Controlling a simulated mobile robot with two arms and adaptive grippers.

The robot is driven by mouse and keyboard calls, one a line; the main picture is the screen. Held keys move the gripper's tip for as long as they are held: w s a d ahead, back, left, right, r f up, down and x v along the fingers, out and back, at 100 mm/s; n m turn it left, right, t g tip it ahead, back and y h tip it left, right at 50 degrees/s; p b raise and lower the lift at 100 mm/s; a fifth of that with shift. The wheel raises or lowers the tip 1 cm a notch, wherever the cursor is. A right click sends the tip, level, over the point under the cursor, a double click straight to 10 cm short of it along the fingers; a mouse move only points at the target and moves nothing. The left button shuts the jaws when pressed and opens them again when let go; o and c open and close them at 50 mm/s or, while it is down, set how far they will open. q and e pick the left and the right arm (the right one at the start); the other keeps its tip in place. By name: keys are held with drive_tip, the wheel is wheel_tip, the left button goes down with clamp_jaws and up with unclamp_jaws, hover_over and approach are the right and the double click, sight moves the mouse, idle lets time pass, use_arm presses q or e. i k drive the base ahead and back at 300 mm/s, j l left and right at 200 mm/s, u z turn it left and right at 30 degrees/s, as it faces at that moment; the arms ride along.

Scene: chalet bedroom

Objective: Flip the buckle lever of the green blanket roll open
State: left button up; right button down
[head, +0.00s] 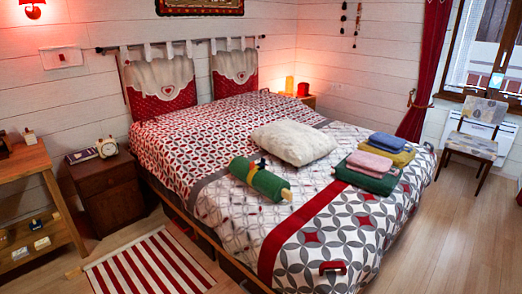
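The green blanket roll (268,184) lies on its side on the bed (218,215), in the middle of the head view. It runs from upper left to lower right, and a pale end shows at the lower right. A yellowish band crosses it near its middle. A small dark piece (261,163) stands up at the band's top; it may be the buckle lever, but it is too small to tell its position. Neither of my grippers is in view.
A white pillow (293,143) lies just behind the roll. Folded pink (370,162), blue, yellow and green textiles are stacked to the right. A small red object (333,267) lies near the bed's front edge. A nightstand (108,193) and striped rug (150,265) are at left.

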sight(262, 163)
drive_tip(key=i+j, duration=0.2)
drive_tip(key=i, duration=0.3)
drive_tip(key=i+j, duration=0.25)
drive_tip(key=i, duration=0.25)
drive_tip(key=i+j, duration=0.2)
drive_tip(key=i, duration=0.3)
drive_tip(key=i+j, duration=0.2)
drive_tip(key=i, duration=0.3)
